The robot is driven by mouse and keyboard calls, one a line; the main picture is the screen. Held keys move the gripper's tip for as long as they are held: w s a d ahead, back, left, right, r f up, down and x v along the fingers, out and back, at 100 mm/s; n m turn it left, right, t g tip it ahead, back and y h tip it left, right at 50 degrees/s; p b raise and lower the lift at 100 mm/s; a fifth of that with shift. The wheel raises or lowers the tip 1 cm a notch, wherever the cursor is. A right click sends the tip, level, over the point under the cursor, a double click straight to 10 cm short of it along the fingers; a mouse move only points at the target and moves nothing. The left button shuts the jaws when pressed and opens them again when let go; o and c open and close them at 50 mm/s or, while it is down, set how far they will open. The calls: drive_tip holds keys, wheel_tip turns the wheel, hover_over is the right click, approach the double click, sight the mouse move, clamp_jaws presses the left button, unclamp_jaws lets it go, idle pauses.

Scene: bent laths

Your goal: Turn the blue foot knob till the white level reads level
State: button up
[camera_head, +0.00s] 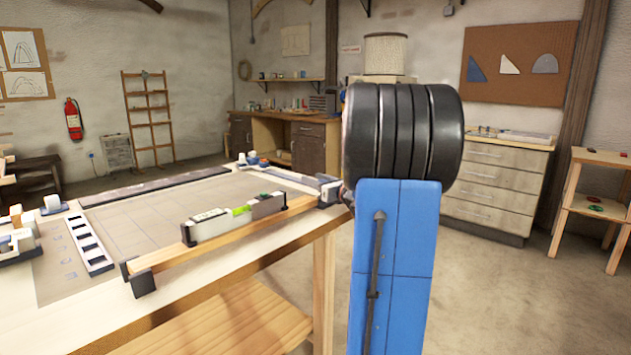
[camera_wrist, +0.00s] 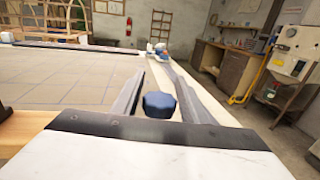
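The white level (camera_head: 235,215) lies along a wooden lath (camera_head: 165,255) near the bench's front edge. Its green vial shows in the middle, but the bubble is too small to read. In the wrist view, the dark blue foot knob (camera_wrist: 158,105) sits low between the fingers of my gripper (camera_wrist: 156,66). The fingers stand apart on either side of the knob, with gaps visible. I cannot tell how deep the knob sits between them. In the head view my own arm covers the area right of the lath's end, and I cannot make out the knob or fingers there.
The bench (camera_head: 215,275) carries a gridded board (camera_head: 170,210). A white slotted strip (camera_head: 88,243) lies at its left, and small blue and white parts (camera_head: 252,158) stand at the far corner. Open floor lies right of the bench, before a drawer cabinet (camera_head: 497,190).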

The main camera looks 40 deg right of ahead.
drive_tip(key=c, duration=0.7)
drive_tip(key=shift+n+y, duration=0.3)
drive_tip(key=shift+y, duration=0.2)
drive_tip(key=n+y, duration=0.1)
drive_tip(key=y, duration=0.1)
drive_tip(key=a+n+y, duration=0.1)
drive_tip(key=n+y, duration=0.1)
drive_tip(key=y, duration=0.1)
drive_tip(key=n+g+y, duration=0.1)
drive_tip(key=n+y, duration=0.1)
drive_tip(key=y, duration=0.1)
drive_tip(key=shift+s+a, duration=0.15)
drive_tip(key=shift+a, duration=0.2)
drive_tip(key=shift+s+a+n+g+y, duration=0.15)
drive_tip(key=shift+a+n+g+y, duration=0.1)
drive_tip(key=shift+n+g+y, duration=0.75)
drive_tip(key=shift+s+a+n+g+y, duration=0.25)
drive_tip(key=shift+n+g+y, duration=0.45)
drive_tip(key=shift+y, duration=0.5)
drive_tip(key=shift+s+a+n+g+y, duration=0.1)
drive_tip(key=shift+a+n+g+y, duration=0.2)
drive_tip(key=shift+n+g+y, duration=0.6)
drive_tip(key=shift+y, duration=0.3)
drive_tip(key=o, duration=1)
drive_tip(key=shift+o, duration=0.2)
